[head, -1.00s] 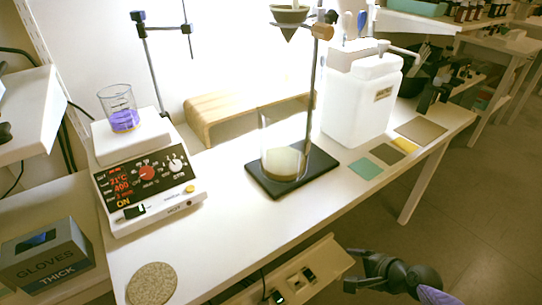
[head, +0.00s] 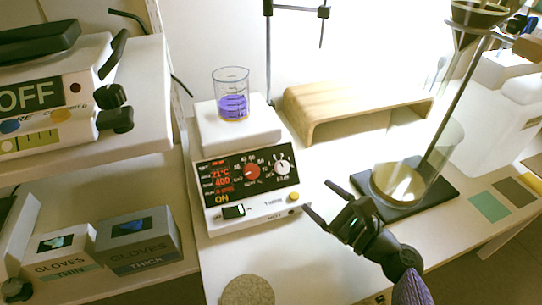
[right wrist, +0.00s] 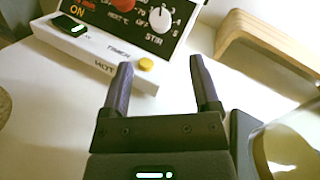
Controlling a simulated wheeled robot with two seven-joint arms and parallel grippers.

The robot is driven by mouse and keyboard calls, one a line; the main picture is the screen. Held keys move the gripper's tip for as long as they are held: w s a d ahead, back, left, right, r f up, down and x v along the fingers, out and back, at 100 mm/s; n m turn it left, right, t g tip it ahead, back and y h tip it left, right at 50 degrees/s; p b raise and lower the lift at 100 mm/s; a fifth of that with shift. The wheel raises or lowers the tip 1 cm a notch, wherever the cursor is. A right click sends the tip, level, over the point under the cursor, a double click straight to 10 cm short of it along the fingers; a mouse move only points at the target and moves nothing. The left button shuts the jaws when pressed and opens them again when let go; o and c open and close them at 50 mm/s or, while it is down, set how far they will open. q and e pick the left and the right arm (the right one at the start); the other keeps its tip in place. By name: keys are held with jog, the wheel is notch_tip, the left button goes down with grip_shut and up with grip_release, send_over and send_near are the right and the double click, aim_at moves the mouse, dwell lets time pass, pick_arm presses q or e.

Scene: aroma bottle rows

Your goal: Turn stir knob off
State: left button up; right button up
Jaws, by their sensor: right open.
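The hotplate stirrer (head: 238,219) stands on the white bench with its display lit and reading ON. Its white stir knob (head: 282,167) is on the right of the black panel, beside a red knob (head: 253,171). In the right wrist view the stir knob (right wrist: 160,18) shows at the top, labelled STIR, with the yellow button (right wrist: 146,64) below it. A beaker of purple liquid (head: 233,106) sits on the plate. My right gripper (head: 317,196) is open and empty, in front and to the right of the stirrer, apart from the knob. My left gripper is out of view.
A wooden stand (head: 350,107) is behind, right of the stirrer. A glass vessel on a black base (head: 440,195) stands close to my right arm. A round cork mat (head: 247,291) lies in front. Glove boxes (head: 140,240) and a device marked OFF are at left.

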aim_at(285, 169)
jog(key=b+x, duration=0.2)
jog(key=x, duration=0.6)
jog(key=shift+w+a+f+b, duration=0.2)
jog(key=shift+w+b, duration=0.1)
jog(key=shift+b, duration=0.1)
jog(key=shift+w+a+r, duration=0.15)
jog(key=shift+w+a, duration=0.1)
jog(key=shift+w, duration=0.05)
grip_shut()
